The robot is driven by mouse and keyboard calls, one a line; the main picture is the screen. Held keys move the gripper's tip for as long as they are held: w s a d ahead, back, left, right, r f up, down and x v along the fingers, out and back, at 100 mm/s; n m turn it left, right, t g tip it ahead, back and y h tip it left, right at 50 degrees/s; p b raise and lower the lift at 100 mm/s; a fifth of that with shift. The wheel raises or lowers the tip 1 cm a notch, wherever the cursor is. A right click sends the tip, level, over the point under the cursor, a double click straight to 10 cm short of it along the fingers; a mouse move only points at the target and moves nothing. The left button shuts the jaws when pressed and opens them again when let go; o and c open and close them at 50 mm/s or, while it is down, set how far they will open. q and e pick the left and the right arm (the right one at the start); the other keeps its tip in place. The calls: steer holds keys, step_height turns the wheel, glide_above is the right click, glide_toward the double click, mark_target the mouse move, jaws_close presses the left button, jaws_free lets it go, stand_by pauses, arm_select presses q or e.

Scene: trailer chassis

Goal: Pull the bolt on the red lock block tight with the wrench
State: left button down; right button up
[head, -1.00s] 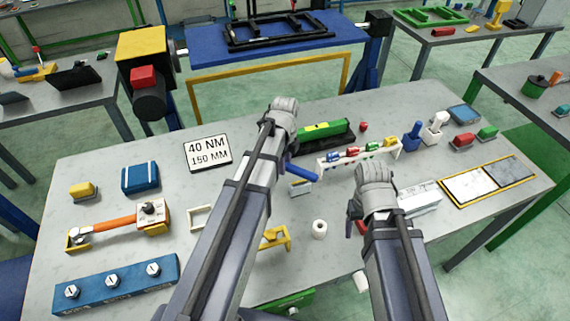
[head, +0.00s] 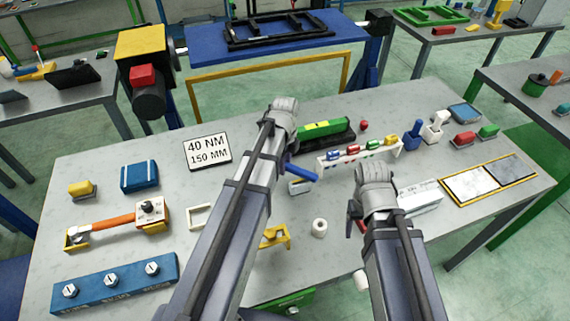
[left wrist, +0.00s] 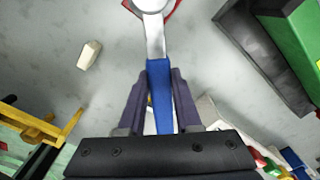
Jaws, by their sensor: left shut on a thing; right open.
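My left gripper (left wrist: 158,98) is shut on the blue handle of the wrench (left wrist: 158,75), whose handle end also shows in the head view (head: 303,172). In the left wrist view the wrench's pale ring end lies at the top edge, over the red lock block (left wrist: 174,12), of which only a red edge shows. The bolt is hidden under the ring, so I cannot tell how it is seated. In the head view my left arm hides the block. My right gripper (head: 355,222) is open, low over the table right of centre; its fingertips are partly hidden.
A green level (head: 325,129) lies behind the wrench, with a white rack (head: 345,160) of coloured pieces to its right. A white roll (head: 319,228) and a yellow bracket (head: 275,237) stand in front. A 40 NM sign (head: 207,151) is left.

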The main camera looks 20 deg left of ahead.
arm_select(q)
steer(key=shift+f+b, duration=0.35)
steer(key=shift+f, duration=0.05)
stand_by(0.5)
steer(key=c, duration=1.2)
jaws_free()
jaws_close()
